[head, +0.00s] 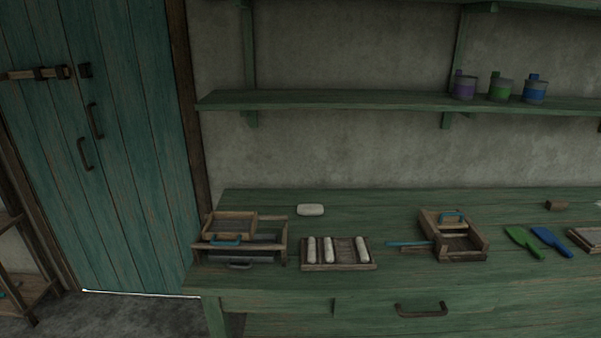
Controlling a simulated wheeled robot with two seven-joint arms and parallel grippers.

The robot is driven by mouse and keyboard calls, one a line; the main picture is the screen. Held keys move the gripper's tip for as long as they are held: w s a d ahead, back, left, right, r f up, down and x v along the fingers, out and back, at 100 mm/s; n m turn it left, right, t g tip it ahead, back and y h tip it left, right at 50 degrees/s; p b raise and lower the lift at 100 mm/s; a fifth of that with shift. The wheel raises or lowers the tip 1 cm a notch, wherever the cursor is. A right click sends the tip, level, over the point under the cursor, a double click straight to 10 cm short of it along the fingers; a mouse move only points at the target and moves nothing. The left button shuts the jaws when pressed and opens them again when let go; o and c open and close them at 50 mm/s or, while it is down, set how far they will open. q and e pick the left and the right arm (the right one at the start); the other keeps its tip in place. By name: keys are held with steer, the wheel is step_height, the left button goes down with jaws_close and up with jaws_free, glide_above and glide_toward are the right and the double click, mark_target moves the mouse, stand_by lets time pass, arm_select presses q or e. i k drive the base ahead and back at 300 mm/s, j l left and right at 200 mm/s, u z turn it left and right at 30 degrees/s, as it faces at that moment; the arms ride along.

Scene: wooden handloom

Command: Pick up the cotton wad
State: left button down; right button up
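A white, rounded oblong piece (311,210) that looks like the cotton wad lies alone on the green workbench (370,215), toward the back left. Several similar white rolls (328,249) lie side by side in a shallow wooden tray (338,267) in front of it. I cannot tell from this view whether the rolls are the same material. Neither of my grippers shows in the head view.
A wooden frame box (238,243) stands left of the tray. Right are an open wooden box (470,252), a green paddle (523,241) and a blue paddle (551,241). A shelf (350,101) with paint cans (501,91) hangs above. The bench's back middle is clear.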

mark_target(304, 209)
steer(key=i+l, duration=0.35)
steer(key=i, duration=0.2)
steer(key=i+l+u, duration=0.1)
steer(key=u, duration=0.3)
steer(key=i+l+u, duration=0.15)
steer(key=u, duration=0.25)
steer(key=i+l+u, duration=0.2)
steer(key=u, duration=0.2)
steer(key=i, duration=0.4)
steer(key=j+u, duration=0.05)
